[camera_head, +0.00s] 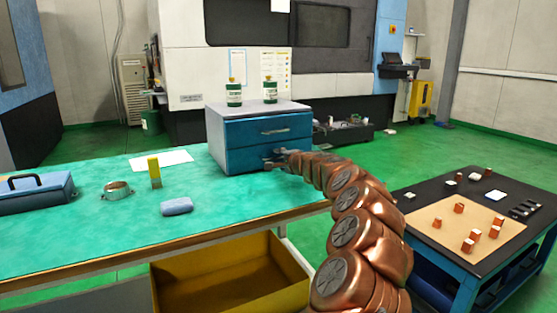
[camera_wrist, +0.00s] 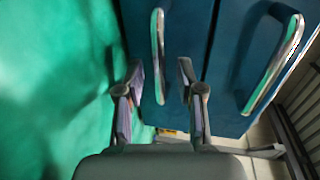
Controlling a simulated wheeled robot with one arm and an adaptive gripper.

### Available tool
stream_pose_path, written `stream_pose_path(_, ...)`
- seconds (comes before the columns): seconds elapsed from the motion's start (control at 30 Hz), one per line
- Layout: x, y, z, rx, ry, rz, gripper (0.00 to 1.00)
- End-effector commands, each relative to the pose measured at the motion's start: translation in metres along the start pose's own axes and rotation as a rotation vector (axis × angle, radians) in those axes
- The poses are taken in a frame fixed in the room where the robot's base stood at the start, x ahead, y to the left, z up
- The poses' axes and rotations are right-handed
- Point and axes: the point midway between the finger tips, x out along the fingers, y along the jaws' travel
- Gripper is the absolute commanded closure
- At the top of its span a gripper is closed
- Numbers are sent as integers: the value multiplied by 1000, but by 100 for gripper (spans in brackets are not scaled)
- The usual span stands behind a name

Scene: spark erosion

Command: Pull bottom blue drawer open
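The blue drawer unit (camera_head: 243,135) with a grey top stands on the green table. It has two stacked drawers, and both look shut. The bottom drawer (camera_head: 243,160) has a metal bar handle (camera_wrist: 158,50), which shows upright in the wrist view. My gripper (camera_head: 277,160) is at the front of the bottom drawer in the head view and partly hides its handle. In the wrist view my gripper (camera_wrist: 161,72) is open, with one finger on either side of the bottom handle's near end. I cannot tell whether the fingers touch it.
The top drawer's handle (camera_wrist: 274,66) is right of my gripper in the wrist view. Two green bottles (camera_head: 234,93) stand on the unit. The green table (camera_head: 120,235) carries a blue toolbox (camera_head: 35,192), a metal ring, a yellow block and a grey-blue block. A black side table (camera_head: 420,208) stands right.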

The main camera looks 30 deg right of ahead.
Motion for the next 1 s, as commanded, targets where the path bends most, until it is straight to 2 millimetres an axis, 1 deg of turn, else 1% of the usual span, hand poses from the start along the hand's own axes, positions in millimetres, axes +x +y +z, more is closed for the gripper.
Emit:
stream_pose_path(0.23,10,1,2,1,-4,1,63)
stream_pose_path(0.57,11,0,2,1,-4,0,63)
stream_pose_path(0.93,11,0,2,0,-4,0,100)
stream_pose_path(1.0,11,0,2,0,-4,0,100)
